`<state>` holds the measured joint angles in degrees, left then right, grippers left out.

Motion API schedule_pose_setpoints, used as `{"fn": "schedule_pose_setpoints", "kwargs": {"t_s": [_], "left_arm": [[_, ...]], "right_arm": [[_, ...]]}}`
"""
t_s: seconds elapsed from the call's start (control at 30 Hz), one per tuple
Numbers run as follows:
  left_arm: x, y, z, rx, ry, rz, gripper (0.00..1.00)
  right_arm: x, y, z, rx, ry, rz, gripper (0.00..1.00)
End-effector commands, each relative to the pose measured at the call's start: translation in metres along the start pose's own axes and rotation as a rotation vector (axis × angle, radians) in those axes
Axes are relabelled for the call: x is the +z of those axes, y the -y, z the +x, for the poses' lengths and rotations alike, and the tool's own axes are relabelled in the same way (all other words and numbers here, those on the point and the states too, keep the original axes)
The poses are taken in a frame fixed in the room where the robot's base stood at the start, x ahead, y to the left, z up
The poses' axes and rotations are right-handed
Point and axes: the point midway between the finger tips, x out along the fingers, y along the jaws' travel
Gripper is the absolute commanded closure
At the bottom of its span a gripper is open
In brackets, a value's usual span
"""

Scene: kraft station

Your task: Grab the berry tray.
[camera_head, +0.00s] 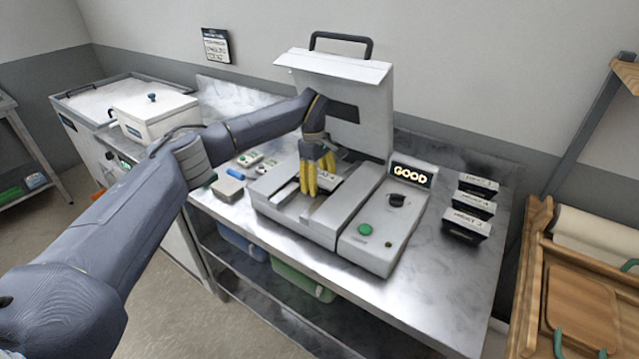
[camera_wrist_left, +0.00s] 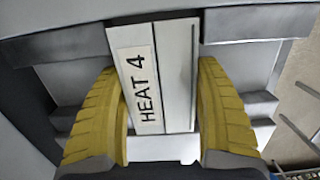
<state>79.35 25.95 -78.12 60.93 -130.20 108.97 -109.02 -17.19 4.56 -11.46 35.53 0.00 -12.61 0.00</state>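I cannot make out a berry tray with berries in either view. My left gripper (camera_head: 318,192) reaches down with yellow fingers over the bed of a grey machine (camera_head: 270,200) whose lid (camera_head: 345,95) stands open. In the left wrist view the two fingers (camera_wrist_left: 160,70) are apart, one on each side of a pale plate labelled "HEAT 4" (camera_wrist_left: 178,75). The fingertips lie close to its edges. I cannot tell whether they press on it or only straddle it. My right gripper is not in view.
Several black labelled blocks (camera_head: 467,229) stand at right. A white lidded box (camera_head: 155,115) is at far left. The metal table (camera_head: 420,290) is clear in front.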

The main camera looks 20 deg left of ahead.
Motion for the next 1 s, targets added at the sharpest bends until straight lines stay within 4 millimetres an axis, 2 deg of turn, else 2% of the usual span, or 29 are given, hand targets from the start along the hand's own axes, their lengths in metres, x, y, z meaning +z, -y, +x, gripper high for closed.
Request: {"fn": "schedule_pose_setpoints", "kwargs": {"t_s": [0.03,0.3,0.77,1.0], "left_arm": [[0.000,0.000,0.000,0.000,0.000,0.000,0.40],[0.000,0.000,0.000,0.000,0.000,0.000,0.71],[0.000,0.003,-0.008,0.002,-0.001,0.001,0.72],[0.004,0.003,-0.036,0.004,-0.002,0.000,0.72]], "right_arm": [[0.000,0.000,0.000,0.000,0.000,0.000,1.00],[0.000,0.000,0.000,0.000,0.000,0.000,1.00],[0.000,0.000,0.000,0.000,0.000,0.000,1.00],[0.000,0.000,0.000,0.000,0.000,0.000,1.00]]}}
